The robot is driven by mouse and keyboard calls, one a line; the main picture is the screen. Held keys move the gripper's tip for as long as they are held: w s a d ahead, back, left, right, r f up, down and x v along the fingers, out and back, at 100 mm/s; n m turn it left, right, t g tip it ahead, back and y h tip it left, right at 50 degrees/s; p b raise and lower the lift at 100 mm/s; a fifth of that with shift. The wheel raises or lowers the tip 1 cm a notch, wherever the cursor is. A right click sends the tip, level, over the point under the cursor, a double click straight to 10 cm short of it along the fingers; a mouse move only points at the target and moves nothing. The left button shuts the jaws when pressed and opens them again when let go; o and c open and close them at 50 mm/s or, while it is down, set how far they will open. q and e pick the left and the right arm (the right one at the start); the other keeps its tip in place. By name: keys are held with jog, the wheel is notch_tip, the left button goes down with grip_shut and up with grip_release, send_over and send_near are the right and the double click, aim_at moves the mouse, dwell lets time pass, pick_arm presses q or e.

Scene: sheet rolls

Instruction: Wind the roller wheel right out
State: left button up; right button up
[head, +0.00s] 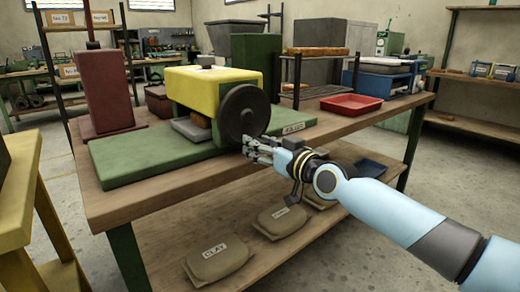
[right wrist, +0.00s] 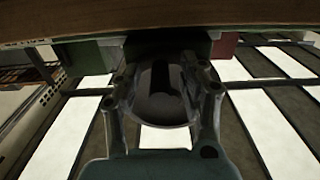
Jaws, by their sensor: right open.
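The sheet roller has a yellow housing (head: 212,88) on a green base (head: 150,158). Its dark roller wheel (head: 243,108) faces front right, upright at the housing's right end. My right gripper (head: 254,147) is open at the wheel's lower right edge; whether it touches the wheel is unclear. In the right wrist view the fingers of my right gripper (right wrist: 160,95) stand apart, with a dark rounded shape between them that I cannot identify for certain. A brownish lump shows partly under the housing. My left gripper is out of view.
The wooden bench (head: 150,208) carries a red block (head: 103,90) at left, a small black rack (head: 325,80) and a red tray (head: 351,104) at right. Clay bags (head: 220,260) lie on the lower shelf. A yellow table (head: 20,190) stands at left.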

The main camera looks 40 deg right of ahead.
grip_shut()
dwell(0.4)
